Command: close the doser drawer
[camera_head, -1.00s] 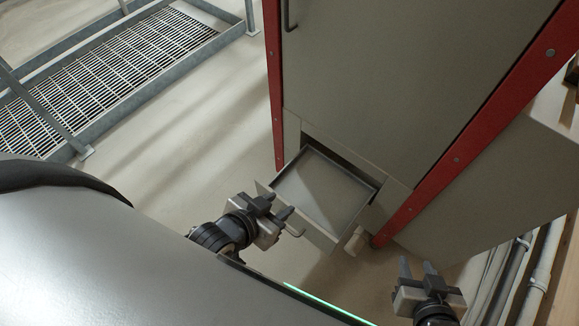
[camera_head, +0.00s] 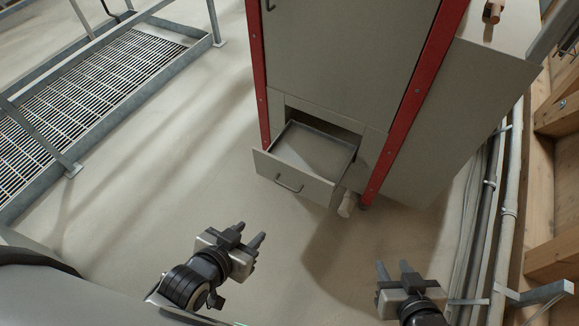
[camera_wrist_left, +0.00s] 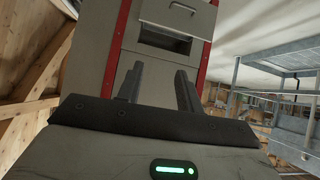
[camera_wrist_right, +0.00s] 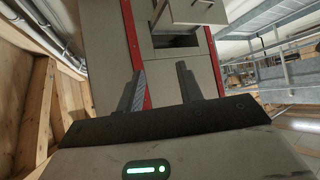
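The doser drawer (camera_head: 298,178) is pulled out of the lower part of the grey cabinet with red corner posts (camera_head: 345,60). Its tray looks empty, and a bar handle (camera_head: 289,184) is on its front panel. The drawer also shows in the left wrist view (camera_wrist_left: 172,22) and the right wrist view (camera_wrist_right: 196,12). My left gripper (camera_head: 252,241) is open and empty, in front of the drawer and apart from it. My right gripper (camera_head: 393,271) is open and empty, to the right of the drawer and apart from it.
A railed metal grating platform (camera_head: 80,95) stands at the left. Pipes (camera_head: 492,200) and a timber wall (camera_head: 555,190) run along the right. A small pale cylinder (camera_head: 347,204) sits beside the drawer's right side. The floor in front of the drawer is clear.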

